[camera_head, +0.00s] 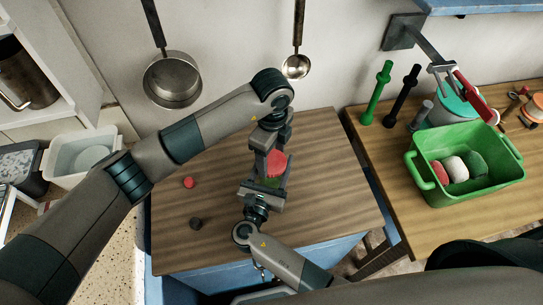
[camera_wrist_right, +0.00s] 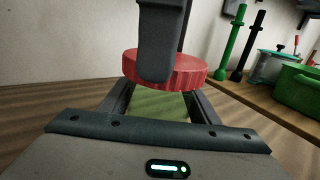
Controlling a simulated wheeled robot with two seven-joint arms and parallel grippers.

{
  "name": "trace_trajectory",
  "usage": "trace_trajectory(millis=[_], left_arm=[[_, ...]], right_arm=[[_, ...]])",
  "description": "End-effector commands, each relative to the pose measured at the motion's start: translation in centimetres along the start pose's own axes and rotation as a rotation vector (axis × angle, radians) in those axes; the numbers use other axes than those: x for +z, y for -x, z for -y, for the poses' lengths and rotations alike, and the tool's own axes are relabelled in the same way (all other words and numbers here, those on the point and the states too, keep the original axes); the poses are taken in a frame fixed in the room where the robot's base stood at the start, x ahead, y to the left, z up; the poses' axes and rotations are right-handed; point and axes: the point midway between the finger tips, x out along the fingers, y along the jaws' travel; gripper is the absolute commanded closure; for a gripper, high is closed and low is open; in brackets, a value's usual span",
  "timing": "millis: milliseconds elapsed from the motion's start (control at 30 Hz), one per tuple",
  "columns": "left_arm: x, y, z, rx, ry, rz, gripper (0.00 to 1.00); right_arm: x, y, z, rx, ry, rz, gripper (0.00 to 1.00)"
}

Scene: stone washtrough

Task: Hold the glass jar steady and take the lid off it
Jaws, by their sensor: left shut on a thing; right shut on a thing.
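The glass jar (camera_head: 271,182) stands on the wooden table and shows as a greenish body. In the right wrist view the jar (camera_wrist_right: 160,106) is between my right gripper's fingers. My right gripper (camera_head: 266,188) is shut on the jar from the near side. The red ribbed lid (camera_head: 278,162) is directly above the jar; it also shows in the right wrist view (camera_wrist_right: 185,74). My left gripper (camera_head: 273,160) points down from above and is shut on the lid, one finger in front of it. I cannot tell whether a gap separates lid and jar.
A small red thing (camera_head: 189,183) and a small dark thing (camera_head: 195,223) lie on the table's left. A green bin (camera_head: 424,186) with several rounded objects stands on the right bench. A pan (camera_head: 172,80) and a ladle (camera_head: 296,67) hang behind. The table's right part is clear.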

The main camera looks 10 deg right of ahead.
Motion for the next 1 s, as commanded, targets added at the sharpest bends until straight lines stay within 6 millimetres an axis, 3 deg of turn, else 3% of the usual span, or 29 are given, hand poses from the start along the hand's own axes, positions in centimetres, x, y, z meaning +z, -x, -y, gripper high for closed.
trace_trajectory(millis=[733,1000], left_arm=[[0.0,1.1,0.0,-0.001,-0.001,0.0,0.63],[0.0,3.5,0.0,-0.002,-0.002,0.001,0.63]], right_arm=[[0.0,0.0,0.0,0.0,0.0,0.0,1.0],[0.0,0.0,0.0,0.0,0.0,0.0,1.0]])
